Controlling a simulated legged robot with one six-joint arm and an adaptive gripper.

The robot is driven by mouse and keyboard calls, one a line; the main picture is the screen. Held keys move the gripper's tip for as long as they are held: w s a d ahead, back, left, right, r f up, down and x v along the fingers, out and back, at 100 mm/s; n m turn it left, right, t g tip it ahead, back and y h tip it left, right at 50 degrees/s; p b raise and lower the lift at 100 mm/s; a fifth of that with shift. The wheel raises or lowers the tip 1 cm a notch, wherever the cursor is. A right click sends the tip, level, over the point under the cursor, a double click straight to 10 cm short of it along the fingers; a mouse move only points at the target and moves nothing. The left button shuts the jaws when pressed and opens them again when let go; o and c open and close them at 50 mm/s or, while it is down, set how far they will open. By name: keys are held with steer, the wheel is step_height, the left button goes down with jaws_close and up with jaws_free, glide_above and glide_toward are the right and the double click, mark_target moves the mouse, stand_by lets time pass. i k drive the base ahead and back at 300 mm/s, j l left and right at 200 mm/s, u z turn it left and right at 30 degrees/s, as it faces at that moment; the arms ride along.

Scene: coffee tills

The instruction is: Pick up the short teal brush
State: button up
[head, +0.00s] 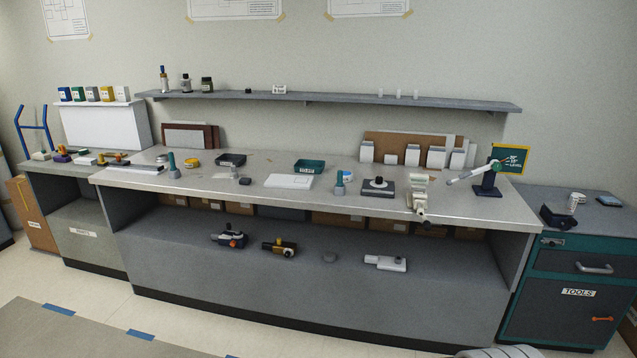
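Two small teal upright things stand on the long grey counter (230,194). One teal upright piece (171,161) is at the left part of the counter, with a pale blue lower end. The other teal upright piece (340,179) is near the middle, also with a pale blue lower end, and looks slightly shorter. Both are too small to tell for certain which is the short brush. My gripper is not visible, and nothing is seen touching either piece.
A dark tray (231,160) and a teal tray (309,166) lie toward the back. A white board (288,182) lies left of the middle teal piece; a dark-based device (378,188) stands to its right. Open floor (75,285) lies in front.

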mark_target(340, 173)
steer(key=i+j, duration=0.15)
steer(key=i, duration=0.55)
steer(key=i+j, duration=0.15)
steer(key=i, duration=0.6)
steer(key=i+j, duration=0.15)
steer(key=i, duration=0.55)
steer(key=i+j, duration=0.1)
steer(key=i, duration=0.6)
